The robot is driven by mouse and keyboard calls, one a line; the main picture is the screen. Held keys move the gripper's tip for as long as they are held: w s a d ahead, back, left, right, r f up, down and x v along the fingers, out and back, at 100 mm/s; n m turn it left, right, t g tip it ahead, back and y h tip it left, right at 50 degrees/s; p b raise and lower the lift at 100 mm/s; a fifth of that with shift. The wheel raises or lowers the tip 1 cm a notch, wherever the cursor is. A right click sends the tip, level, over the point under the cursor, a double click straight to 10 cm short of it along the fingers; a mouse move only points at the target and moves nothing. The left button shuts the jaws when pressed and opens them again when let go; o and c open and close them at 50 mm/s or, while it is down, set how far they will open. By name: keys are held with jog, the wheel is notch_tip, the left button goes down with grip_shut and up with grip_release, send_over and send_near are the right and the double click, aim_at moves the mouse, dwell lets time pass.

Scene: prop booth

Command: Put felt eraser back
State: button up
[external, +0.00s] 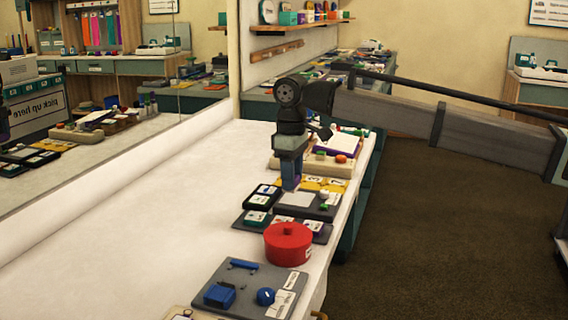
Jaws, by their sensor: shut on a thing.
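My gripper (291,160) points down over the row of trays near the right edge of the white counter. It is shut on a small dark blue block (291,182), which may be the felt eraser; the view is too small to be sure. The block hangs upright at or just above the back edge of a dark grey tray (318,212). Whether it touches the tray cannot be told. The tray holds a pale panel (297,199) and small white and green pieces. The fingertips are small and partly merge with the block.
A red round container (288,243) and a grey board (258,273) with blue pieces stand nearer the camera. Black trays (260,199), yellow number cards (318,184) and a wooden tray (315,168) crowd around the gripper. The counter's left side (170,220) is clear, beside a mirror.

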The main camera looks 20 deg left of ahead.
jog(key=s+a+r, duration=0.1)
jog(key=s+a, duration=0.1)
jog(key=a, duration=0.6)
jog(key=s+a, duration=0.2)
jog(key=a, duration=0.6)
jog(key=shift+n, duration=0.4)
jog(key=shift+a+f, duration=0.1)
jog(key=shift+f, duration=4.6)
jog(key=shift+f, duration=0.15)
jog(key=o, duration=1)
notch_tip(320, 180, up, 12)
jog(key=shift+r, duration=0.15)
